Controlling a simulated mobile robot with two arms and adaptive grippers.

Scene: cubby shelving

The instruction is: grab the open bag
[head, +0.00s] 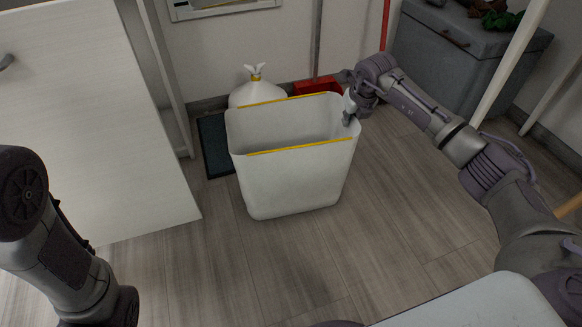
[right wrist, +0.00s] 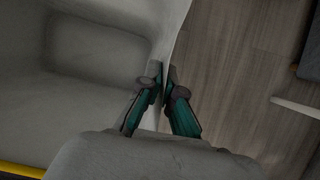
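The open bag (head: 295,183) is a white, bin-shaped bag with a wide open top and yellow strips along its rim. It stands upright on the wood floor in the middle of the head view. My right gripper (head: 349,108) is at its right rim. In the right wrist view, the two teal fingers (right wrist: 164,92) sit on either side of the bag's thin wall (right wrist: 168,50) and look closed on it, one inside and one outside. My left arm shows at the lower left of the head view, but its gripper is out of view.
A tied white bag (head: 256,93) stands behind the open bag, beside a dark mat (head: 213,146). A red dustpan (head: 318,85) leans near the wall. A white cabinet (head: 85,130) is at left and a grey bin (head: 455,60) at right. The floor in front is clear.

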